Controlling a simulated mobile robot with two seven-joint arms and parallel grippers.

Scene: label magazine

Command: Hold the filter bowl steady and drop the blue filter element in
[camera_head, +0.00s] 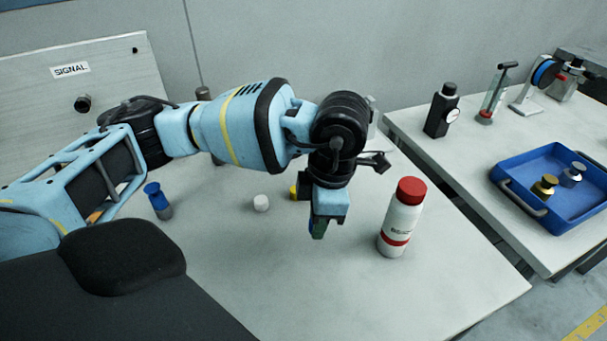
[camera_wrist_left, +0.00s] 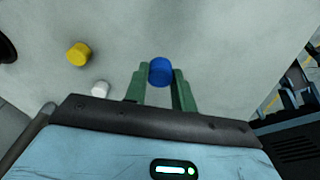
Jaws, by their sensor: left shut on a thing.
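My left gripper (camera_head: 318,233) points down above the light table, left of a white bottle. In the left wrist view its green fingers (camera_wrist_left: 160,84) are shut on a round blue piece (camera_wrist_left: 160,71), which appears to be the blue filter element. In the head view the piece is mostly hidden by the gripper. A blue-capped grey cylinder (camera_head: 158,200) stands on the table at the left. I cannot identify a filter bowl in either view. My right gripper is not in view.
A white bottle with a red cap (camera_head: 402,218) stands close right of the gripper. A white cylinder (camera_head: 261,203) and a yellow cylinder (camera_wrist_left: 78,54) are nearby. A blue tray (camera_head: 508,190) with weights is on the right table. The front table area is clear.

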